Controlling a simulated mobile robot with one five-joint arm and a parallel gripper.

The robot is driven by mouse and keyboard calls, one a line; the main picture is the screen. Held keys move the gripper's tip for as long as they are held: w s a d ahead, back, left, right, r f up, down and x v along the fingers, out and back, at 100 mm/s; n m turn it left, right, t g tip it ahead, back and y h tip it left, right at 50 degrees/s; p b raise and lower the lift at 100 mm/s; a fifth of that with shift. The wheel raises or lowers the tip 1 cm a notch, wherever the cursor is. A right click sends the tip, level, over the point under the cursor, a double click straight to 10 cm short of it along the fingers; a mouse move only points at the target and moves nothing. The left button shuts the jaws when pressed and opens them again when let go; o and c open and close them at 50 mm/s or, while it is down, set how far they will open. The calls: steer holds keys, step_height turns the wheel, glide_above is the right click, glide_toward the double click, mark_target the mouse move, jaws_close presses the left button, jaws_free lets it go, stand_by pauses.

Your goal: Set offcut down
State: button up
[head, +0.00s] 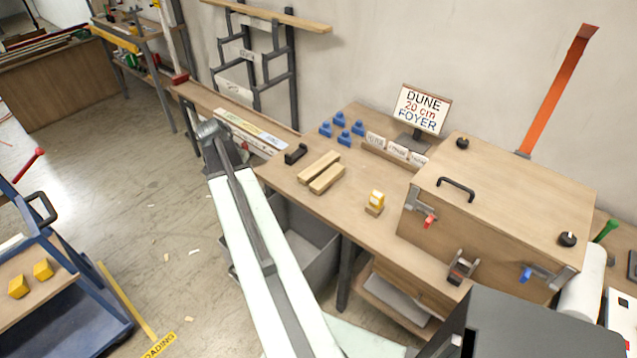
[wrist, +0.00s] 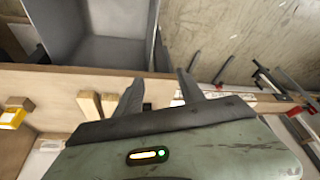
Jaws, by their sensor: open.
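Two pale wooden offcuts, one (head: 319,166) behind the other (head: 327,179), lie side by side on the workbench (head: 345,215). I cannot tell which one the task means. Their ends also show in the wrist view (wrist: 90,106), left of my gripper (wrist: 160,80). My gripper is open, its two dark fingers spread, with no offcut seen between them. In the head view my gripper (head: 208,131) is at the left end of the bench, left of the offcuts and apart from them. Its fingertips are hard to make out there.
A grey bin (head: 314,228) stands below the bench front. A black bracket (head: 296,154), blue pieces (head: 340,119), a yellow item on a small block (head: 376,198) and a large wooden box (head: 505,200) occupy the bench. A blue trolley (head: 75,290) stands at left.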

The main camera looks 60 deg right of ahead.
steer(key=s+d+f+m+g, duration=0.1)
steer(key=s+d+m, duration=0.2)
steer(key=s+d, duration=0.95)
steer(key=m+b, duration=0.1)
steer(key=m, duration=0.1)
glide_toward(327, 176)
steer(key=shift+w+d+f+g, duration=0.15)
steer(key=shift+d+f+g, duration=0.3)
steer(key=shift+f, duration=0.25)
steer(key=b+x, duration=0.7)
steer(key=x, duration=0.1)
steer(key=shift+w+a+f+b, duration=0.15)
steer(key=shift+w+a+b, duration=0.05)
steer(key=shift+b, duration=0.15)
steer(key=shift+r, duration=0.2)
jaws_close()
